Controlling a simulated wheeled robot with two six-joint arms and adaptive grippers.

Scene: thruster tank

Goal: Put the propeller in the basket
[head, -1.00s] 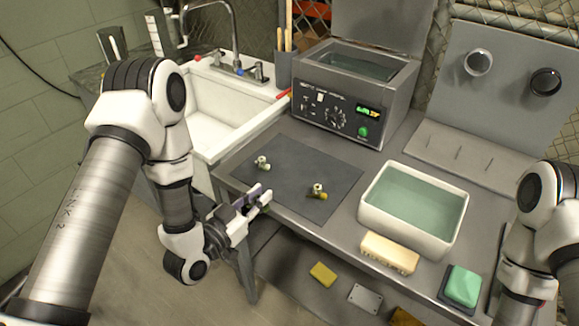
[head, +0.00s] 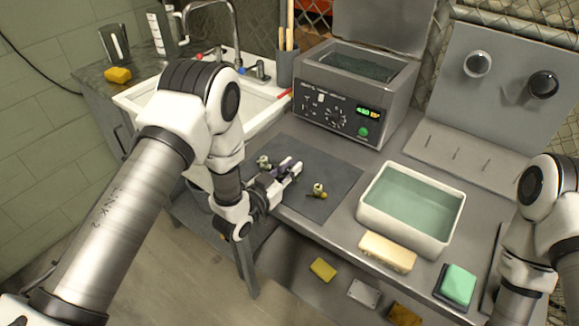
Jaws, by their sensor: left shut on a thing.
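My left gripper (head: 287,172) is over the dark grey mat (head: 330,165). It is shut on a small purplish thing (head: 282,164), mostly hidden between the fingers; I cannot tell whether this is the propeller. A small brass and pale fitting (head: 263,162) sits on the mat just left of the fingertips. Another brass fitting (head: 318,190) sits on the mat to their right, apart from the gripper. I cannot make out a basket clearly. My right arm shows at the right edge, but its gripper is out of view.
An open grey tank (head: 350,105) with a lit panel stands behind the mat. A white tub of water (head: 412,208) is to the right. A cream block (head: 388,252) and a green sponge (head: 459,283) lie in front. A sink (head: 145,97) is at the left.

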